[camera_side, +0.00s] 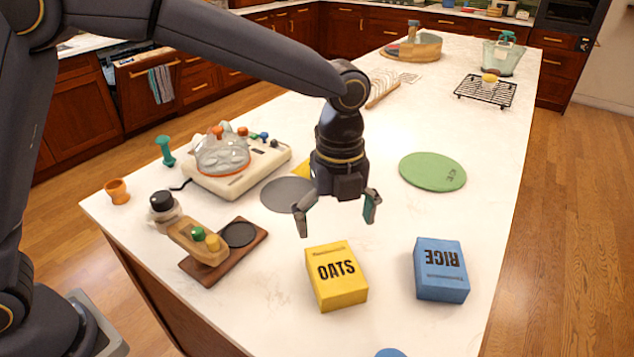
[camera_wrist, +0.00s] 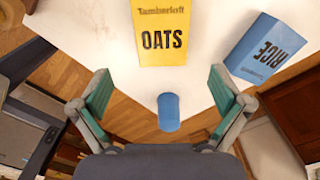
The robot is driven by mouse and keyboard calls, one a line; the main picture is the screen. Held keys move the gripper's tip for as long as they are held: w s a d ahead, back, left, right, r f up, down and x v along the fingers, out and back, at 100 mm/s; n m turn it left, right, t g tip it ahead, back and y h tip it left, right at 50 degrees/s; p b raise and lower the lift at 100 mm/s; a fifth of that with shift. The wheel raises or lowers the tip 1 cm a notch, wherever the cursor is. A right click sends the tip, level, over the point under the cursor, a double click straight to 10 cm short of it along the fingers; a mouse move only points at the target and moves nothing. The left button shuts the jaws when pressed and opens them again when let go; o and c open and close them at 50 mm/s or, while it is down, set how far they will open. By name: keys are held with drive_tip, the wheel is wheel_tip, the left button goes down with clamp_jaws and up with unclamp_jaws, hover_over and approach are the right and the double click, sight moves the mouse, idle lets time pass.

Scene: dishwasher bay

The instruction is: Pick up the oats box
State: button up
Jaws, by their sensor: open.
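My gripper (camera_side: 338,214) hangs above the counter, behind and above the oats box in the side view. Its fingers are spread apart with nothing between them. In the wrist view my gripper (camera_wrist: 162,108) also shows wide apart, with teal pads. It does not touch the box.
A blue object (camera_wrist: 168,112) sits near the counter edge. A green mat (camera_side: 432,171) lies behind.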

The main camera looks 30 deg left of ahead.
sight(335, 266)
wheel_tip(335, 266, down, 13)
drive_tip(key=shift+w+d+r, duration=0.1)
drive_tip(key=shift+r, duration=0.05)
drive_tip(key=c, duration=0.8)
drive_tip(key=shift+r, duration=0.15)
